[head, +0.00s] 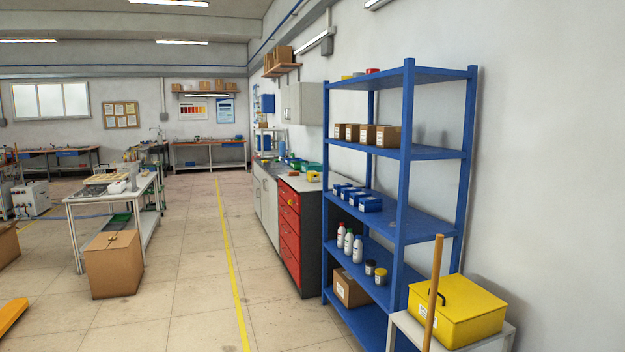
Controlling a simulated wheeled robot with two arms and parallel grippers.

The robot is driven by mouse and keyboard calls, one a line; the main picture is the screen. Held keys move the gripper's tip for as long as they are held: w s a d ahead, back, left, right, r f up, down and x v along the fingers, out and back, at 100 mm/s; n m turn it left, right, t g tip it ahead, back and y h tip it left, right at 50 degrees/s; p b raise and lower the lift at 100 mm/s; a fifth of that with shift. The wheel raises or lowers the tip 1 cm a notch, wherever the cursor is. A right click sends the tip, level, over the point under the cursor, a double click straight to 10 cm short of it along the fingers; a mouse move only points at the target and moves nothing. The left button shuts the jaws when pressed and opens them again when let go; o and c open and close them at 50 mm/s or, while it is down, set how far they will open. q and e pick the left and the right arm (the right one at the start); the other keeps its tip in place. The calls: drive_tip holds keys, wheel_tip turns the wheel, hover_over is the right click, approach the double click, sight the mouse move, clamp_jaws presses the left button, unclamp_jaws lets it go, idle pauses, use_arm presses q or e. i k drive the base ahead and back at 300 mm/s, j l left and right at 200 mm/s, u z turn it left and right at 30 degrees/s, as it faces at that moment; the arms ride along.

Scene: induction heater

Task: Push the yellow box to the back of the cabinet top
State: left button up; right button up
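A small yellow box (313,177) stands on the light top of the dark cabinet with red drawers (289,222). It sits near the front edge of that top, above the drawers. A much larger yellow box (458,310) with a black handle and a white label stands on a white stand at the lower right. Neither of my grippers is in view, and nothing touches either box.
A blue shelf rack (407,155) with bottles and boxes stands between the cabinet and the stand. A wooden pole (433,292) leans before the large box. A cardboard box (113,264) is on the floor at left. The floor along the yellow line (232,265) is clear.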

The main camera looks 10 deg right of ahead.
sight(314, 177)
drive_tip(key=i+u, duration=0.25)
drive_tip(key=i, duration=4.75)
